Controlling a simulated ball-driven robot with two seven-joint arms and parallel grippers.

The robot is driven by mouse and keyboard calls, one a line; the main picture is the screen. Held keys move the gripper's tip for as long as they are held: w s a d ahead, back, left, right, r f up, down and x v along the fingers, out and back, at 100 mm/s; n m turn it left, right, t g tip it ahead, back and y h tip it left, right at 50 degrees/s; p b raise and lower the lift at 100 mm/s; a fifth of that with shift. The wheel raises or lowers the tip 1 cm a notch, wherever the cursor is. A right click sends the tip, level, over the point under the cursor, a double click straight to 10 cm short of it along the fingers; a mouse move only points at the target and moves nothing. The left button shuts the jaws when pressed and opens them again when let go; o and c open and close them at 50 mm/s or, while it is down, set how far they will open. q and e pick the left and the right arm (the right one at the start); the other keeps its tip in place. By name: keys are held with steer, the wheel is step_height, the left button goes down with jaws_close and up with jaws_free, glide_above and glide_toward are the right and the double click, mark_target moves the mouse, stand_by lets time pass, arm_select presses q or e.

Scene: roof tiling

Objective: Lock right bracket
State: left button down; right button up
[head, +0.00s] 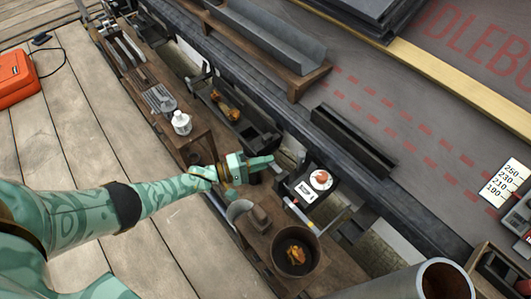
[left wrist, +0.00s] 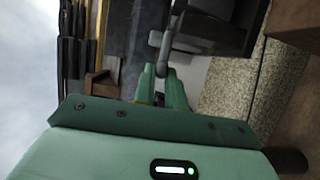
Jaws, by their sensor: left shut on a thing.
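My left gripper (head: 265,164) reaches in from the left over the dark roof-edge rail. In the left wrist view its two green fingers (left wrist: 162,84) are closed together on a small grey lever (left wrist: 165,50) with a rounded end. The lever belongs to a dark grey bracket-like part (left wrist: 215,25) at the upper right of that view. In the head view the fingers cover the lever, so its angle and whether it is locked cannot be told. My right gripper is not in view.
A dark pot (head: 296,252) stands on the wooden shelf below. A white bottle (head: 181,122) and a long grey trough (head: 262,38) are nearby. An orange case (head: 15,77) lies left.

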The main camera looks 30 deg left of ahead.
arm_select(q)
steer(key=shift+s+f, duration=0.1)
steer(key=shift+f, duration=0.05)
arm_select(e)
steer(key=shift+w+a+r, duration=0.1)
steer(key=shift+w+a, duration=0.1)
arm_select(q)
steer(key=c, duration=1.4)
jaws_free()
steer(key=shift+c, duration=0.2)
